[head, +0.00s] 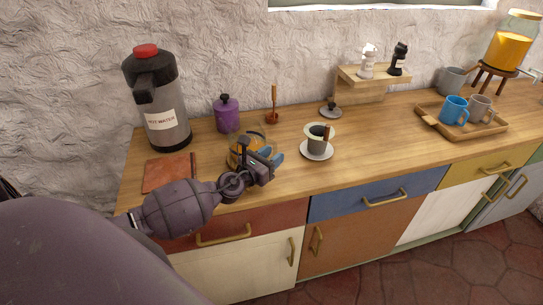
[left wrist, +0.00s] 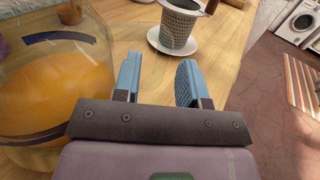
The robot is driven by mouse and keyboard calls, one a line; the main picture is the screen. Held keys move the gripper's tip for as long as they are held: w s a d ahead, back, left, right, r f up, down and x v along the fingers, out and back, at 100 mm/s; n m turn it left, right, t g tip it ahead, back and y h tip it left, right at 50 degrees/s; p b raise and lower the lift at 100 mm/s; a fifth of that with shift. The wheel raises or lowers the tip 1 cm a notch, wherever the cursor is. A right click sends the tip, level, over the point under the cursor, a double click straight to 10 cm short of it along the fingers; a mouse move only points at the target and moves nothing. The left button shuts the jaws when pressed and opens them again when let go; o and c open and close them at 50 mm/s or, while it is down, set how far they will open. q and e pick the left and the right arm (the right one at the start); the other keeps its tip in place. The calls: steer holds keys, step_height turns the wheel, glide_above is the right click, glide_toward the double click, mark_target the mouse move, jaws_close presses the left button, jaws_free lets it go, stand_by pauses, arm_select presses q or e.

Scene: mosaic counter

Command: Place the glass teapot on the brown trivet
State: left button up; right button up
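The glass teapot (head: 236,158) holds orange liquid and stands on the counter, partly hidden behind my left gripper (head: 274,157). In the left wrist view the teapot (left wrist: 55,95) fills the left side, beside the fingers. My left gripper (left wrist: 158,82) is open there, its blue fingertips apart with only bare wood between them. The teapot is outside the fingers; whether they touch it I cannot tell. The brown trivet (head: 170,174) lies flat and empty, left of the teapot. My right gripper is not in view.
A hot water dispenser (head: 160,100) stands behind the trivet, and a purple jar (head: 227,114) behind the teapot. A strainer cup (head: 317,138) on a white saucer (head: 316,154) stands right of the gripper. A wooden tray (head: 488,128) with mugs is farther right.

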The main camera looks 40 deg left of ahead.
arm_select(q)
steer(key=shift+r, duration=0.25)
steer(key=s, duration=0.6)
steer(key=s+a+b, duration=0.1)
steer(key=s, duration=0.3)
steer(key=shift+s+a+f, duration=0.1)
steer(key=shift+f, duration=0.1)
steer(key=shift+s, duration=0.65)
steer(key=shift+s+a+r, duration=0.1)
steer(key=shift+s+r, duration=0.05)
steer(key=shift+s, duration=0.05)
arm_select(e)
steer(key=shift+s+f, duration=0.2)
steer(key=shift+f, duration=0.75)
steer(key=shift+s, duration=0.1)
